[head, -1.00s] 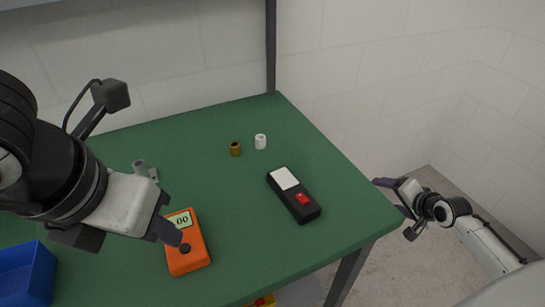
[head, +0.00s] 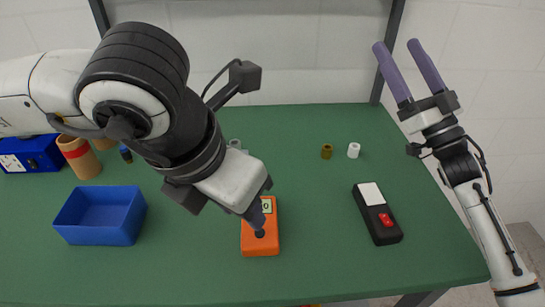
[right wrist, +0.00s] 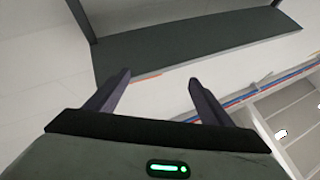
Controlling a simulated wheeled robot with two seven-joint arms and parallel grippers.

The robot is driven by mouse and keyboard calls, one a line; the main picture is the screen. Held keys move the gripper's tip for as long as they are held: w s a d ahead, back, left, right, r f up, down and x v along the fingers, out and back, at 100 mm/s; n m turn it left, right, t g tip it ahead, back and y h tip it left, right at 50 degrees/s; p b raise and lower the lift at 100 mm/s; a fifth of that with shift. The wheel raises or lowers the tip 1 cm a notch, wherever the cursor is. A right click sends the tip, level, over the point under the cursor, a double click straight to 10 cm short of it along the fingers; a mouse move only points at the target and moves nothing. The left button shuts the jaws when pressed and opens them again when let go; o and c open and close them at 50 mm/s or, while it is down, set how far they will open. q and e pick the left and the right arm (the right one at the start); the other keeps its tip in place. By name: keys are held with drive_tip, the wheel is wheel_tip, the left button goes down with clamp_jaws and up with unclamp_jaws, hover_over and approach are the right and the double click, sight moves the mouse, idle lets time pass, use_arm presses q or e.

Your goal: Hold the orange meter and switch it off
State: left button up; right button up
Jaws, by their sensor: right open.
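The orange meter (head: 260,246) lies on the green table near its front middle in the head view. Its pale display (head: 267,206) is partly hidden by my left gripper and shows a digit. A dark round knob (head: 259,234) sits below the display. My left gripper (head: 256,222) reaches down over the meter, with a dark fingertip at or just above the knob. I cannot tell whether it touches, or how far its jaws are apart. My right gripper (head: 397,46) is open and empty, raised at the upper right; its spread fingers also show in the right wrist view (right wrist: 158,78).
A black device with a red button (head: 384,226) lies right of the meter.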

drive_tip(key=s+a+r+n+g+y, duration=0.3)
drive_tip(key=a+n+g+y, duration=0.45)
drive_tip(key=a, duration=0.25)
drive_tip(key=s+a+r+n+g+y, duration=0.2)
drive_tip(key=a+n+g+y, duration=0.4)
drive_tip(key=a+n, duration=0.35)
drive_tip(key=s+a+f+n+g+h, duration=0.1)
drive_tip(key=s+a+n+g, duration=0.3)
drive_tip(key=a+n+g, duration=0.15)
drive_tip(key=s+a+f+n+g+h, duration=0.1)
drive_tip(key=s+a+n+g+h, duration=0.1)
drive_tip(key=s+a+n+g, duration=0.35)
drive_tip(key=s+a+f+n+g+h, duration=0.3)
drive_tip(key=s+a+f+n+h, duration=0.1)
drive_tip(key=a+f+h, duration=0.5)
drive_tip(key=w+d+f+t+h, duration=0.5)
drive_tip(key=d+f+h, duration=0.3)
drive_tip(key=d+h, duration=0.35)
drive_tip(key=shift+g, duration=0.25)
drive_tip(key=f, duration=0.8)
drive_tip(key=shift+s+a+f, duration=0.15)
drive_tip(key=shift+a+f, duration=0.15)
drive_tip(key=shift+f, duration=0.1)
